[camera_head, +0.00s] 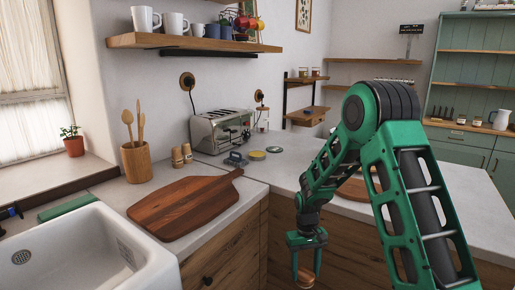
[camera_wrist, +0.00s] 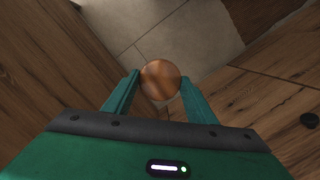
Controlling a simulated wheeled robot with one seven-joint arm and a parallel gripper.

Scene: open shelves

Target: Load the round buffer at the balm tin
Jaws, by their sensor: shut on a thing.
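My gripper (camera_head: 306,268) hangs low in front of the wooden cabinet fronts, below the counter's edge. It is shut on a round brown, wood-like piece, which looks like the round buffer (camera_head: 306,279). In the wrist view the buffer (camera_wrist: 160,80) sits between the two green fingertips of my gripper (camera_wrist: 160,85), with the floor behind it. On the counter near the toaster lies a low round yellow-topped tin (camera_head: 257,155). A small dark greenish round tin (camera_head: 274,149) lies to its right. I cannot tell which of them is the balm tin.
A blue-grey item (camera_head: 236,159) lies left of the tins, before the toaster (camera_head: 220,131). A large cutting board (camera_head: 186,207) covers the counter's front. Two small wooden cups (camera_head: 181,156) and a utensil crock (camera_head: 136,162) stand behind it. A sink (camera_head: 80,255) is at left.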

